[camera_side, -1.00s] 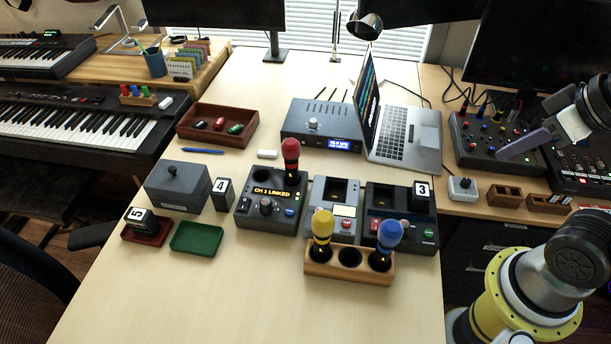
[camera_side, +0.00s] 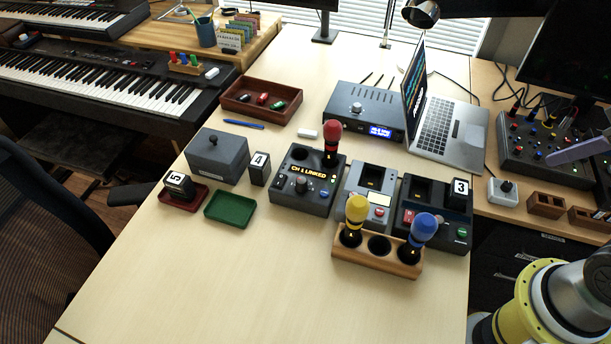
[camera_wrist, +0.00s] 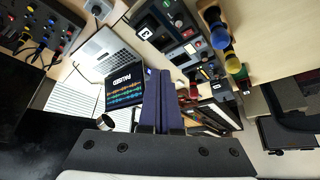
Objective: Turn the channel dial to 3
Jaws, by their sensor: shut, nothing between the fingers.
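The dark dock (camera_side: 283,203) with the amber display (camera_side: 307,172) reading "CH 1 LINKED" stands mid-table in the side view. A dark round dial (camera_side: 301,185) is on its front face; its pointer is too small to read. A red-topped microphone (camera_side: 331,140) stands upright in the dock. My gripper (camera_wrist: 158,74) shows in the wrist view with its two blue fingers together and nothing between them. In the side view only part of a finger (camera_side: 577,150) shows at the right edge, well apart from the dial.
A receiver (camera_side: 352,122) with its own knob and blue screen stands behind, beside an open laptop (camera_side: 447,130). A wooden holder (camera_side: 377,262) with yellow and blue microphones stands in front, near two other docks. Block 4 (camera_side: 259,169) is left of the dock. The front table is clear.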

